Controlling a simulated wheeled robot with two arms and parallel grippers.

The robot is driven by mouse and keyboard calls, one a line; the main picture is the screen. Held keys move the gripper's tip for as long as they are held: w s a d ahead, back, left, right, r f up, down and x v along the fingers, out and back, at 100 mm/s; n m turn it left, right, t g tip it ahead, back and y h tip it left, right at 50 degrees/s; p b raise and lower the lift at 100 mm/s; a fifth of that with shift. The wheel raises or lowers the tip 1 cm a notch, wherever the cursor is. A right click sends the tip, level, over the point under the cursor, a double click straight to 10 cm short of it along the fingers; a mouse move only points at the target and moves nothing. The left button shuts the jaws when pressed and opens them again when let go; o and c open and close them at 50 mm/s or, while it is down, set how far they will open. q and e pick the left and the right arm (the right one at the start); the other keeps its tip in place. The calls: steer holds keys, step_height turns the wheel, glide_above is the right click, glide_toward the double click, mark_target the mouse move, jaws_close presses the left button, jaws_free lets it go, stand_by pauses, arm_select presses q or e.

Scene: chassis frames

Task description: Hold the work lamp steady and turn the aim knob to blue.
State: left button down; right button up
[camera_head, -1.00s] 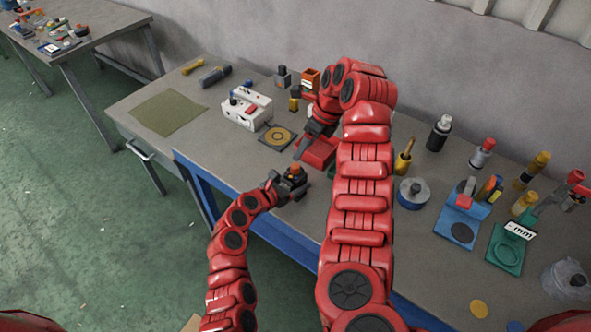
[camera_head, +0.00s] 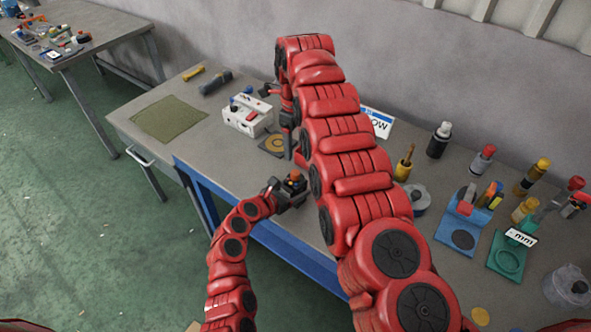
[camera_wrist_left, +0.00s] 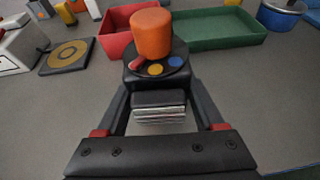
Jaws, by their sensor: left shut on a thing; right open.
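The work lamp (camera_head: 293,185) is a small dark unit with an orange knob on top, near the bench's front edge. In the left wrist view the orange aim knob (camera_wrist_left: 151,34) stands on a black round dial. A red pointer (camera_wrist_left: 137,63) sticks out at its front left. A yellow dot (camera_wrist_left: 155,69) and a blue dot (camera_wrist_left: 174,61) lie to the pointer's right. My left gripper (camera_wrist_left: 158,100) is shut on the lamp's body; it also shows in the head view (camera_head: 287,190). My right gripper (camera_head: 290,150) is open, small and partly hidden by its arm, above and behind the lamp, apart from the knob.
A red tray (camera_wrist_left: 113,43) and a green tray (camera_wrist_left: 225,38) lie behind the lamp. A ring-marked pad (camera_head: 272,144) and a white box (camera_head: 244,118) are to the left. Bottles and coloured holders (camera_head: 462,215) stand at the right. My right arm covers the bench's middle.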

mark_target(296, 172)
step_height(296, 172, down, 10)
steer(key=shift+f, duration=0.1)
steer(key=shift+c, duration=0.2)
jaws_close()
